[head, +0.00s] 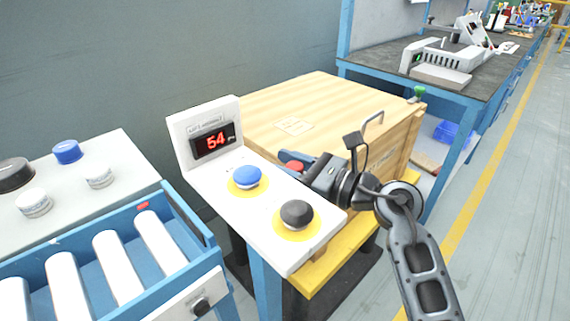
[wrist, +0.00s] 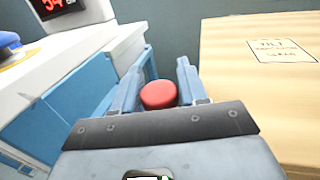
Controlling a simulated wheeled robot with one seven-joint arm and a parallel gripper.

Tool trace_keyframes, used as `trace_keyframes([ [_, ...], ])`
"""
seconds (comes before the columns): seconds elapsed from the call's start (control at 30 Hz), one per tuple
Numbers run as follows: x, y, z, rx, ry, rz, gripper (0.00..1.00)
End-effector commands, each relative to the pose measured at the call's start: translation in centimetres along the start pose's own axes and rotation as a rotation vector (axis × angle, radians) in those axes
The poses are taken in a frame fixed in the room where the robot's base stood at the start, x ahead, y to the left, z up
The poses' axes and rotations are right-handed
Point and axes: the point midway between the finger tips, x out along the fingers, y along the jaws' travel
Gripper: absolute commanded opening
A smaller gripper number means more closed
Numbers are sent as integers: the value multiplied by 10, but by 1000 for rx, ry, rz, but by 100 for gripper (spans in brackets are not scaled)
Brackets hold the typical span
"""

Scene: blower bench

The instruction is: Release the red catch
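The red catch shows as a round red knob (wrist: 158,95) between my gripper's two fingers in the wrist view. In the head view a small part of the red catch (head: 291,167) shows beside the fingers. My gripper (wrist: 166,75) is open, with its blue-grey fingers on either side of the knob and narrow gaps beside it. In the head view my gripper (head: 287,160) is between the button panel and the wooden crate (head: 325,100). The rest of the catch below the knob is hidden.
The white panel (head: 262,215) carries a blue button (head: 246,176), a black button (head: 296,214) and a red display (head: 213,139) reading 54. A roller conveyor (head: 110,262) stands at left.

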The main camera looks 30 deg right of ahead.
Motion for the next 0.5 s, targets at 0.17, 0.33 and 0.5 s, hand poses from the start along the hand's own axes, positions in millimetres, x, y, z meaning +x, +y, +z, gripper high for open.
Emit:
trace_keyframes([
  [0.17,0,0,0,0,0,0,25],
  [0.33,0,0,0,0,1,1,9],
  [0.5,0,0,0,0,2,-2,4],
])
